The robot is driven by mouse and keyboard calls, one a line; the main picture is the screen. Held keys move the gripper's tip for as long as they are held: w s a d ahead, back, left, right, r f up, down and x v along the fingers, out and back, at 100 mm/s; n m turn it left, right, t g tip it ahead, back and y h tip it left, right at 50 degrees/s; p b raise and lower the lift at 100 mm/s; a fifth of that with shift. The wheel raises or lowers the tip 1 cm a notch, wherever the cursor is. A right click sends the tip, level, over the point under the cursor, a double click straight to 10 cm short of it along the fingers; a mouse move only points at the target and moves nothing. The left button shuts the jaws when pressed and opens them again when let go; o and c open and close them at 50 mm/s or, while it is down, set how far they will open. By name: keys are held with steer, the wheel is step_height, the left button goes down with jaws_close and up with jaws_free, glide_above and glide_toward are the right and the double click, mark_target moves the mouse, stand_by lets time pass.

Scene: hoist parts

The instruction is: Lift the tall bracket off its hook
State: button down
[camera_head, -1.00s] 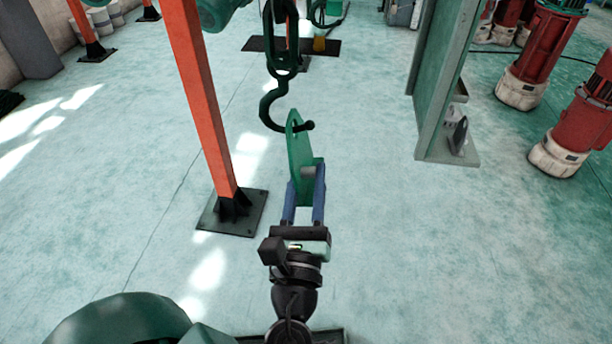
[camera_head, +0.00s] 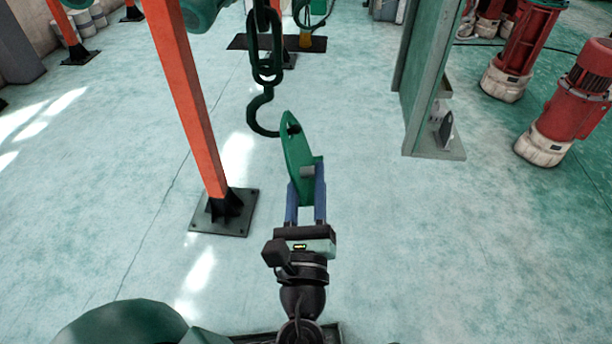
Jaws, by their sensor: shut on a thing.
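The tall green bracket (camera_head: 297,155) stands nearly upright, its narrow top leaning slightly left. My gripper (camera_head: 306,188) is shut on its lower part, with one blue finger on each side. The dark hook (camera_head: 254,112) hangs on a chain just left of the bracket's top. The hook's curved lower end reaches the bracket's left edge. A dark spot shows near the bracket's top, at its hole; I cannot tell whether the hook's tip is still inside it.
An orange post (camera_head: 186,100) on a dark base plate stands to the left. A green and grey steel column (camera_head: 425,90) stands to the right. Red motors (camera_head: 572,105) stand at the far right. The floor around the bracket is clear.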

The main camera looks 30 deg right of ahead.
steer(key=shift+s+d+r, duration=0.1)
steer(key=shift+r, duration=0.15)
steer(key=shift+s+d+r+p, duration=0.25)
steer(key=shift+d+p, duration=0.1)
steer(key=shift+d, duration=0.05)
steer(key=shift+s+d, duration=0.1)
steer(key=shift+d, duration=0.05)
steer(key=shift+s+d+r+m+h, duration=0.3)
steer(key=shift+s+d+m, duration=0.15)
steer(key=shift+d, duration=0.25)
stand_by(0.3)
steer(key=s+d+f+b, duration=0.2)
steer(key=s+d, duration=0.4)
steer(key=d, duration=0.3)
stand_by(0.5)
steer(key=shift+s+f, duration=0.1)
stand_by(0.4)
